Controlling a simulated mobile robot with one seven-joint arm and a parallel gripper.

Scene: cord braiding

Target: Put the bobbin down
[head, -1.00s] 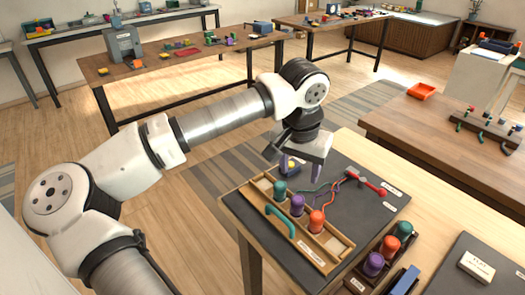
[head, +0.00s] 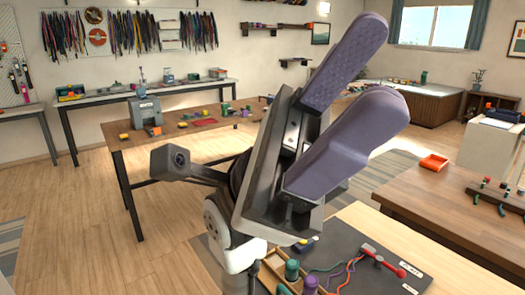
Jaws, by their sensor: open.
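My gripper (head: 376,68) is raised close to the head camera, its two purple padded fingers spread apart with nothing between them. Below it, at the bottom of the head view, a green bobbin (head: 292,270) and a purple bobbin (head: 310,284) stand in a wooden rack (head: 268,274) on the dark mat (head: 352,236). The gripper is well above and apart from them. The rest of the rack is cut off by the frame edge. Which bobbin the task means cannot be told.
Coloured cords (head: 343,272) run to a red-handled tool (head: 384,261) on the mat. A long workbench (head: 190,127) with small items is behind. Wooden floor lies open at left.

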